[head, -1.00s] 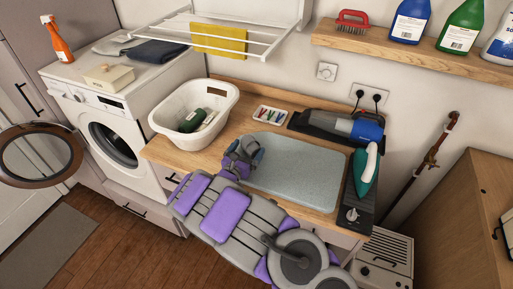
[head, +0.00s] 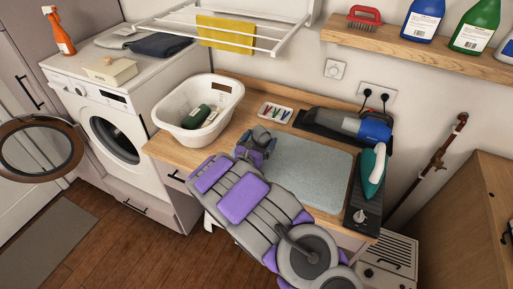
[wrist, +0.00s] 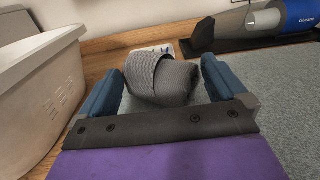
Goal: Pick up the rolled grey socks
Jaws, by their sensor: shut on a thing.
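The rolled grey socks (wrist: 165,80) sit between the two blue fingers of my gripper (wrist: 160,86) in the wrist view. The fingers are closed on the roll from both sides. In the head view my gripper (head: 257,147) is over the counter at the left edge of the grey mat (head: 305,172), and the grey roll (head: 262,134) shows at its tip. I cannot tell whether the roll touches the counter.
A white laundry basket (head: 222,89) stands left of my gripper with a dark green item inside. A tray of coloured pegs (head: 276,112) is behind. A handheld vacuum (head: 345,124) and an iron (head: 373,169) are to the right.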

